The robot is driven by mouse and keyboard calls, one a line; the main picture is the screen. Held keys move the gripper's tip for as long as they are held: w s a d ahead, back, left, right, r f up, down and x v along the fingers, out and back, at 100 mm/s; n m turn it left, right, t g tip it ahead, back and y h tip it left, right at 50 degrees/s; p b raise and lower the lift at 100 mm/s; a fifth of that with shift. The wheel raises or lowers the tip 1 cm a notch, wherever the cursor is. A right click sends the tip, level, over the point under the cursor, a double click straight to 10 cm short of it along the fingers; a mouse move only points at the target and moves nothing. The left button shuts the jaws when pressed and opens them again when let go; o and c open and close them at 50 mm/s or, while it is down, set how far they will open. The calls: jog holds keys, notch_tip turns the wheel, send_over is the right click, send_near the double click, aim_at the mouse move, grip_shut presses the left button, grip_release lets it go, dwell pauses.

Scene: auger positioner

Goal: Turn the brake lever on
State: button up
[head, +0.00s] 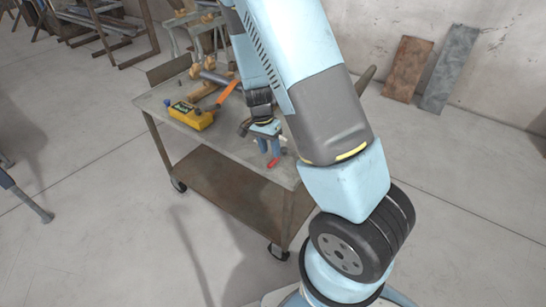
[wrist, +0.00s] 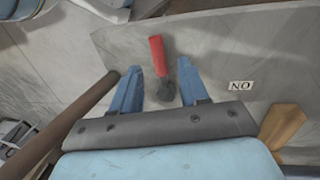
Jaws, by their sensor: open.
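The brake lever has a red handle (wrist: 157,55) and a dark round pivot (wrist: 166,91) on a grey metal surface. In the wrist view its handle points up in the picture and leans slightly left. My gripper (wrist: 158,67) is open, with one blue finger on each side of the lever; contact with either finger cannot be told. A white label (wrist: 240,85) right of the lever reads as an upside-down "ON". In the head view my gripper (head: 268,145) points down over the cart top, with the red handle (head: 272,163) showing just below the fingers.
The grey cart (head: 152,98) holds a yellow device (head: 190,115), an orange-handled tool (head: 229,92) and wooden pieces. A wooden piece (wrist: 282,124) lies right of my gripper in the wrist view. Two panels (head: 408,68) lean on the wall.

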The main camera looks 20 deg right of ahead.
aim_at(273, 160)
jog(key=shift+s+d+f, duration=0.1)
jog(key=shift+s+f, duration=0.1)
jog(key=shift+f, duration=0.8)
jog(key=shift+s+d+f, duration=0.1)
jog(key=shift+s+f, duration=0.05)
jog(key=shift+f, duration=0.8)
grip_shut()
jog(key=shift+d, duration=0.1)
jog(key=shift+w, duration=0.15)
